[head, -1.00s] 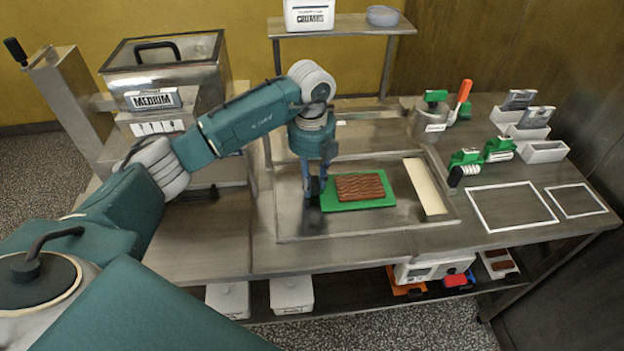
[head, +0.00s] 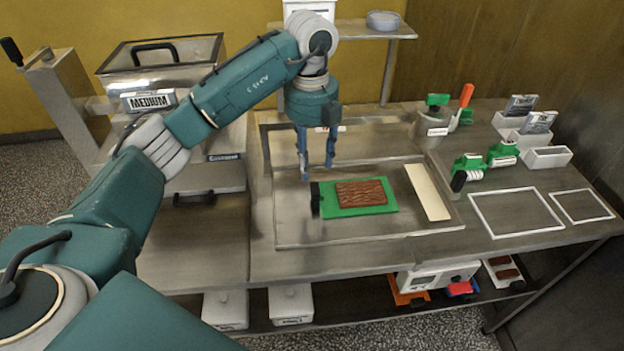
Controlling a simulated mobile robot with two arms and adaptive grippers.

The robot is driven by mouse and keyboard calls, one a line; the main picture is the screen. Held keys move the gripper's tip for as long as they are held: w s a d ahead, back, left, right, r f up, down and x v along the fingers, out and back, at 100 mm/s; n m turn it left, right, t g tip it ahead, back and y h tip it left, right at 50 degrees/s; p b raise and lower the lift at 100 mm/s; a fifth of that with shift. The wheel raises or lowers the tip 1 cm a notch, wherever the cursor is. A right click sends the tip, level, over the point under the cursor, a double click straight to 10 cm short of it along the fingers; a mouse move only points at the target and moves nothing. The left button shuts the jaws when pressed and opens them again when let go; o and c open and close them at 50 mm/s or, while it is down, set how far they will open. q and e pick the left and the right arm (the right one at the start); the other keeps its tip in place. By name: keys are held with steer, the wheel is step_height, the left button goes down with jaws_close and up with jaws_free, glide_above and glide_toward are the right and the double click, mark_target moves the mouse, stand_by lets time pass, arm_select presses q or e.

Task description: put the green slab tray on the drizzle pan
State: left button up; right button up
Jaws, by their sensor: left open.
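The green slab tray (head: 385,207) lies flat, with a brown ridged slab (head: 361,192) on it and a black handle (head: 315,199) at its left end. It rests inside a shallow rectangular metal pan (head: 300,231), which looks like the drizzle pan. My left gripper (head: 317,169) is open and empty, with its blue fingers pointing down above and behind the handle, apart from the tray. My right gripper is not in view.
A pale strip (head: 428,192) lies in the pan right of the tray. Green-handled tools (head: 467,170), a metal pot (head: 431,128) and white bins (head: 547,157) stand to the right. White-outlined areas (head: 515,212) on the bench are empty. A shelf (head: 355,30) stands behind.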

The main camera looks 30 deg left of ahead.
arm_select(q)
steer(key=shift+r, duration=1.6)
